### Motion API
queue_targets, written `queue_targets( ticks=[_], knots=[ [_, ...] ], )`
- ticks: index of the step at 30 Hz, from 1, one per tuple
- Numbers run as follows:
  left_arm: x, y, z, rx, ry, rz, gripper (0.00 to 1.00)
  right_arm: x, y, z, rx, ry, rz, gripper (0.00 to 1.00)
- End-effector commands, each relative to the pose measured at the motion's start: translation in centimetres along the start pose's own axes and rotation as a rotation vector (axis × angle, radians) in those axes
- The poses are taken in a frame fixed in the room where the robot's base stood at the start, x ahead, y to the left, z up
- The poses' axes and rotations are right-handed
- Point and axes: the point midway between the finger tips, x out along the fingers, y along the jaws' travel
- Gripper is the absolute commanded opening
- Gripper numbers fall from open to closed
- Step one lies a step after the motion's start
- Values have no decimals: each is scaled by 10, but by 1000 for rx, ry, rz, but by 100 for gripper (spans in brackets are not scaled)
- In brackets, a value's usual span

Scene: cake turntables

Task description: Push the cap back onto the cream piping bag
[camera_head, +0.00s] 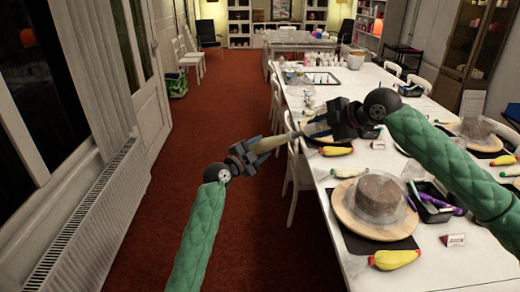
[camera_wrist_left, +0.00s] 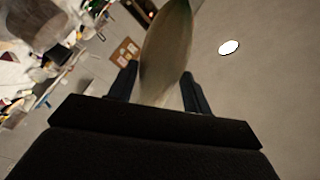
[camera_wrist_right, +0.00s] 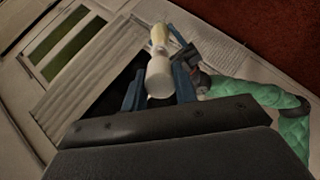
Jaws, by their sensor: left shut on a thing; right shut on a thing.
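The cream piping bag (camera_head: 280,141) is held in the air over the floor, left of the long table. My left gripper (camera_head: 264,147) is shut on it; in the left wrist view the pale bag (camera_wrist_left: 166,55) stands between the fingers. My right gripper (camera_head: 316,128) is shut on the small white cap (camera_wrist_right: 159,78), seen between its blue fingers in the right wrist view. The bag (camera_wrist_right: 170,34) lies just beyond the cap, roughly in line with it. I cannot tell whether cap and bag tip touch.
The long white table (camera_head: 460,262) runs along the right. It carries a covered brown cake (camera_head: 380,198) on a wooden turntable (camera_head: 345,217), and yellow piping bags (camera_head: 395,259). White chairs (camera_head: 297,178) line its left side. The red floor (camera_head: 250,235) is clear; a radiator (camera_head: 85,225) stands left.

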Motion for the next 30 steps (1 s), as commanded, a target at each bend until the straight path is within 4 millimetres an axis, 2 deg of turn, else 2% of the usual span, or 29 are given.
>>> queue_targets(
  ticks=[30],
  knots=[
    [0,0,0,0,0,-1,38,8,0,-1,1,1,0,9]
  ],
)
